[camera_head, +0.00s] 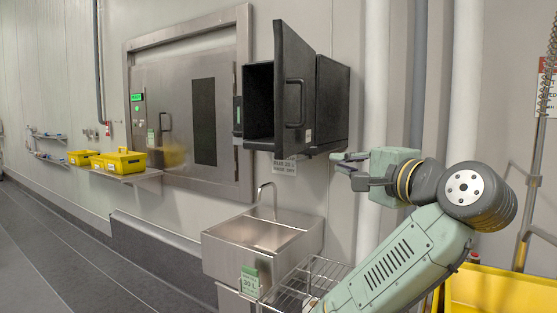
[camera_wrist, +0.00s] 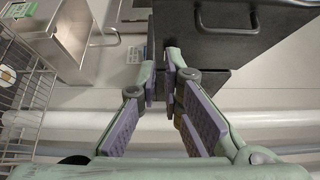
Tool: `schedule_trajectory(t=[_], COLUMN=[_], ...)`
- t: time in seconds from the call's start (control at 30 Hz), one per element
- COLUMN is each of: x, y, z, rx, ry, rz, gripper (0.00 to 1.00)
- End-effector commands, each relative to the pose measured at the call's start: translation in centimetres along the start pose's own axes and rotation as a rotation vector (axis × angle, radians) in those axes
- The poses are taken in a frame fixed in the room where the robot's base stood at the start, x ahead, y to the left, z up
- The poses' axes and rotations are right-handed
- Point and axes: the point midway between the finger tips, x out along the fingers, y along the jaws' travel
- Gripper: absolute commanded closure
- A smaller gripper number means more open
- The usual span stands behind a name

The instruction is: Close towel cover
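The towel cover (camera_head: 280,84) is a black door on a black wall-mounted towel box (camera_head: 331,100). It is swung open, and the box's hollow front shows at its left. A bar handle (camera_head: 295,104) is on the cover's face. In the wrist view the dark cover (camera_wrist: 245,48) and its handle (camera_wrist: 240,31) are at the top. My gripper (camera_head: 342,162) is to the right of and below the cover, pointing left. Its two fingers are apart by a small gap, with nothing between them in the wrist view (camera_wrist: 163,60). I cannot tell whether a fingertip touches the box.
A steel sink (camera_head: 262,236) with a tap stands below the box. A wire rack (camera_head: 305,280) is beside it, under my arm. A steel hatch (camera_head: 190,110) and a shelf with yellow bins (camera_head: 122,160) are to the left. Pipes (camera_head: 373,120) run up the wall behind my gripper.

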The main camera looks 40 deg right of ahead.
Motion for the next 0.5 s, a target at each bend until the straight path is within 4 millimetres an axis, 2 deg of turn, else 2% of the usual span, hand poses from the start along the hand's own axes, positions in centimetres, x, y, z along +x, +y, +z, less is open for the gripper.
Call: schedule_trajectory(t=[0.37,0.5], x=[4.7,7.6], y=[-0.7,-0.2], z=[0.4,0.2], rx=[0.002,-0.001], ry=[-0.009,-0.005], rz=[-0.003,0.006], gripper=[1.0,1.0])
